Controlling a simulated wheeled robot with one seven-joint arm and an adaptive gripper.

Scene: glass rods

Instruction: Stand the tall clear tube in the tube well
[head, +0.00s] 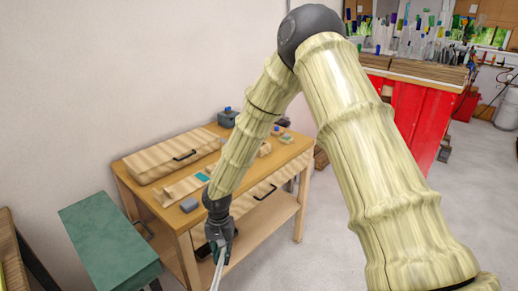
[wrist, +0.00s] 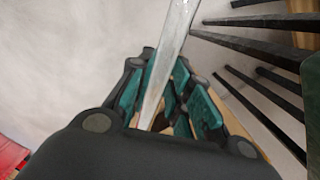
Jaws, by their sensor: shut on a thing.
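The tall clear tube (wrist: 172,55) is held between the teal-padded fingers of my gripper (wrist: 168,98) in the wrist view. It runs from the fingers out past the top edge of that view and leans a little right. In the head view my gripper (head: 221,246) is in front of the wooden workbench's near end, with the pale tube (head: 216,276) slanting down from it past the bottom edge. I cannot make out the tube well for certain among the small items on the bench.
The wooden workbench (head: 292,152) carries a long wooden case (head: 165,157), a grey block (head: 189,205) and a dark box (head: 227,119). A green box (head: 110,238) stands at left. A red cabinet (head: 420,110) stands back right. Dark bars (wrist: 250,45) fan across the wrist view's right side.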

